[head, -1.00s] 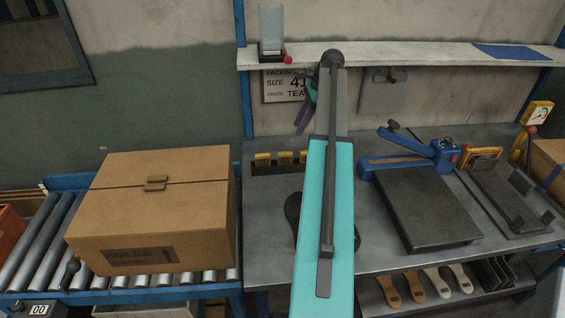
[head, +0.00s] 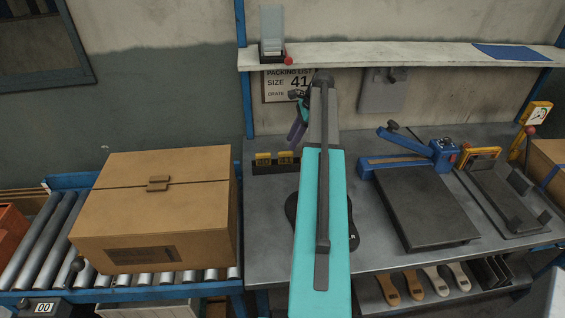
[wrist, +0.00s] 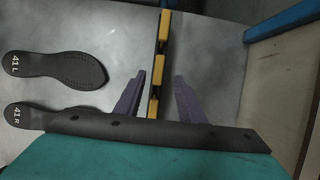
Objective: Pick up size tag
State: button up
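Yellow size tags (head: 263,159) stand in a dark rack (head: 257,170) at the back of the bench, left of my arm. The rack runs up the middle of the wrist view, with a yellow tag (wrist: 159,68) between and just beyond my fingertips. Lettering on the tags is too small to read. My gripper (wrist: 158,76) is open, its purple fingers on either side of the rack line, holding nothing. In the head view my gripper (head: 295,139) is above the rack's right part, which my arm hides. I cannot tell its height above the tags.
Soles marked 41 L (wrist: 55,69) and 41 R (wrist: 30,115) lie on the bench. A packing list (head: 280,86) reading size 41 hangs behind, partly covered. A closed carton (head: 155,210) is on rollers at left. A shelf (head: 420,54) runs above.

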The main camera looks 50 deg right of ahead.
aim_at(286, 152)
jog(key=shift+a+f, duration=0.1)
jog(key=shift+p+x, duration=0.8)
jog(key=shift+x, duration=0.1)
jog(key=shift+p+x, duration=0.5)
jog(key=shift+x, duration=1.1)
grip_shut()
